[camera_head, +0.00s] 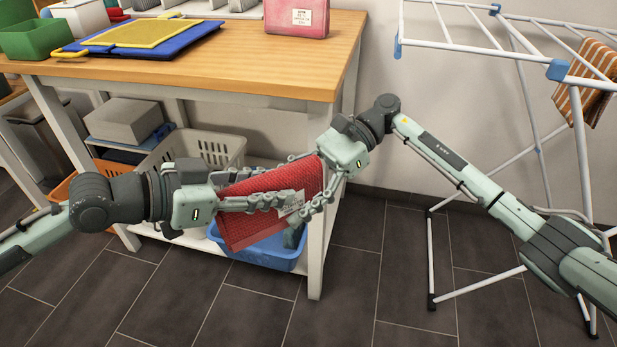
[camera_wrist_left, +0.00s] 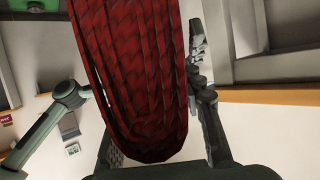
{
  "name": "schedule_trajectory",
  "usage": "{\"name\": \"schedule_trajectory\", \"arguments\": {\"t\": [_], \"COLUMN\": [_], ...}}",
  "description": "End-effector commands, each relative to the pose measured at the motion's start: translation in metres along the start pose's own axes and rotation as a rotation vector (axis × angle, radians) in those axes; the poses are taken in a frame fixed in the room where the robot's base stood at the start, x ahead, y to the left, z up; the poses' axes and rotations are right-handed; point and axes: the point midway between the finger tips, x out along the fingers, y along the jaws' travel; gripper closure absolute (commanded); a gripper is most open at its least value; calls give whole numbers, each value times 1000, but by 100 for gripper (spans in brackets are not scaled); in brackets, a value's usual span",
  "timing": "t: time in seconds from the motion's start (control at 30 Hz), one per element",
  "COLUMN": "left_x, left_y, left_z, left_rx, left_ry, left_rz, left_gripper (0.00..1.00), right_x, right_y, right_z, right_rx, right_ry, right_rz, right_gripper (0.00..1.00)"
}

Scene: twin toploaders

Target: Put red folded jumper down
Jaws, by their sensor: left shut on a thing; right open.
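The red folded jumper (camera_head: 252,222), a flat knitted bundle with a white label, is in the air in front of the wooden table. My left gripper (camera_head: 296,186) is shut on it, coming in from the left with one finger across its near face. The jumper also fills the middle of the left wrist view (camera_wrist_left: 140,75), between the fingers. My right gripper (camera_head: 292,226) is open close against the jumper's right end, fingers pointing down and left. I cannot tell whether its fingers touch the jumper, as they overlap it in the picture.
The wooden table (camera_head: 250,62) holds a pinkish-red labelled block (camera_head: 296,22), a blue-and-yellow board (camera_head: 128,50) and a green bin (camera_head: 38,40). Below are a blue basket (camera_head: 262,252), a grey-white basket (camera_head: 222,146) and an orange bin (camera_head: 66,186). A drying rack (camera_head: 432,225) stands right.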

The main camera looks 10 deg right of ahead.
Motion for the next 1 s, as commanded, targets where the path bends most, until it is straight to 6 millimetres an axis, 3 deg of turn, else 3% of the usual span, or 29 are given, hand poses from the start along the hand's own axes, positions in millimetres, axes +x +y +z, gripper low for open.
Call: {"name": "schedule_trajectory", "arguments": {"t": [0.2,0.53,1.0], "left_x": [0,0,0], "left_y": [0,0,1], "left_z": [-1,-1,-2], "left_rx": [1,1,0], "left_ry": [3,3,3], "left_rz": [0,0,2], "left_gripper": [100,100,100], "right_x": [19,21,21], "right_y": [0,0,0], "right_z": [1,0,0], "right_rx": [-1,-1,0], "right_ry": [-1,-1,-1], "right_rz": [1,0,-2], "right_gripper": [31,32,91]}}
